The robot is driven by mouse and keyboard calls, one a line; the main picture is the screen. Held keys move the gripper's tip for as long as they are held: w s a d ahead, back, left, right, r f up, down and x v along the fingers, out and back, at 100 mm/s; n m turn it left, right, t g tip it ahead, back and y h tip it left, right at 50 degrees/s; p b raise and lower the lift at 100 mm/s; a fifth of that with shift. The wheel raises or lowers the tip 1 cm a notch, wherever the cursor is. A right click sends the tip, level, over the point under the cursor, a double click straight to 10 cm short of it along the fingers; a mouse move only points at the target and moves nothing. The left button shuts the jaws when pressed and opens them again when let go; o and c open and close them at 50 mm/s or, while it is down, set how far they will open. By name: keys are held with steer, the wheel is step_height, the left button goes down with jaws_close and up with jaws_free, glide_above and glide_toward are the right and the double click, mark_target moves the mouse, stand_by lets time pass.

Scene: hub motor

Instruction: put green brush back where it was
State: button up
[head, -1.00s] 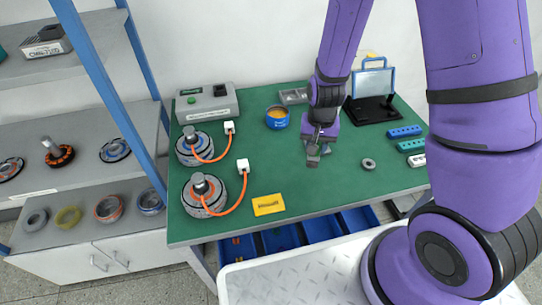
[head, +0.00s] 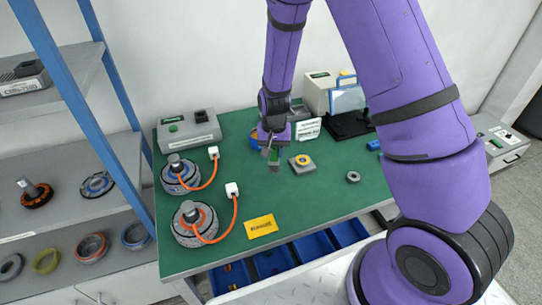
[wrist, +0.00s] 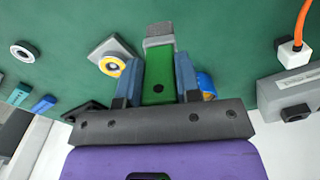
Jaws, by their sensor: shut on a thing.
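The green brush (wrist: 158,80) has a green handle and grey bristles at its far end. My gripper (wrist: 158,88) is shut on the handle, with one blue-grey finger on each side, and the bristles point away from the palm. In the head view my gripper (head: 272,154) hangs above the green table (head: 330,205), left of a grey block with a yellow ring (head: 302,163).
Two motors (head: 182,176) (head: 195,224) with orange cables stand at the left. A yellow card (head: 261,226) lies near the front edge, a grey ring (head: 353,177) at the right. A blue tin (head: 255,137) stands just behind my gripper.

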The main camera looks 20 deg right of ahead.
steer(key=shift+w+a+f, duration=0.1)
steer(key=shift+w+a, duration=0.05)
steer(key=shift+w, duration=0.7)
steer(key=shift+f, duration=1.75)
steer(key=o, duration=0.8)
steer(key=shift+f, duration=0.1)
steer(key=shift+o, duration=0.2)
step_height(320, 180, up, 12)
steer(key=shift+r, duration=0.25)
